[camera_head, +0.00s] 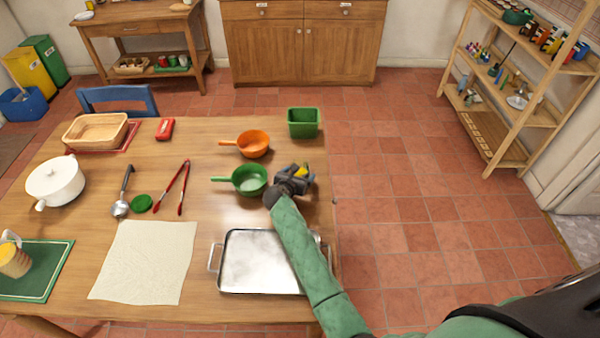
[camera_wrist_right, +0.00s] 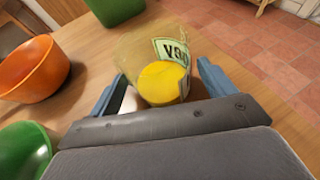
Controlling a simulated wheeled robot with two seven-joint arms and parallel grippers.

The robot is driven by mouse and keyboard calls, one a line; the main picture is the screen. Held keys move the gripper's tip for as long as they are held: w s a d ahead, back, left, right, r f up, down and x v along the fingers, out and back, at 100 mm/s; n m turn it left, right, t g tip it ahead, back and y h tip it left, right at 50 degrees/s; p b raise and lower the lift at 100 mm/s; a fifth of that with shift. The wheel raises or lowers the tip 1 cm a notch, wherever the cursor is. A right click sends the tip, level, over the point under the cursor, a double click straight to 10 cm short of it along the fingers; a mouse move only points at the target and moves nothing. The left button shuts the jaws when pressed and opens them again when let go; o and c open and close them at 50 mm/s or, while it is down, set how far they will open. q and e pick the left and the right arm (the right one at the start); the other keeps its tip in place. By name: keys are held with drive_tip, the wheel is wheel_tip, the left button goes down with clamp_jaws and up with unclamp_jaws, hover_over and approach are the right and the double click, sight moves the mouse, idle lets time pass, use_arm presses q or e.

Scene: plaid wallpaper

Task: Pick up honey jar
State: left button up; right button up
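The honey jar (camera_wrist_right: 163,68) is a clear jar with yellow contents and a pale label with dark letters. In the head view only a bit of yellow (camera_head: 304,169) shows beside my right gripper (camera_head: 300,176), at the table's right side. In the right wrist view the jar stands between the two blue-grey fingers of my right gripper (camera_wrist_right: 160,88). The fingers are spread, one on each side, with a small gap visible on the right. The jar's lower part is partly hidden by the gripper body. My left gripper is not in view.
A green pan (camera_head: 249,181), an orange pan (camera_head: 253,144) and a green square bin (camera_head: 303,122) stand close to my right gripper. A metal tray (camera_head: 259,262) lies beside my right forearm. The table's right edge is close; the tiled floor beyond is clear.

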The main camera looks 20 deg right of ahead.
drive_tip(key=c, duration=1)
drive_tip(key=shift+r, duration=0.15)
drive_tip(key=shift+c, duration=0.2)
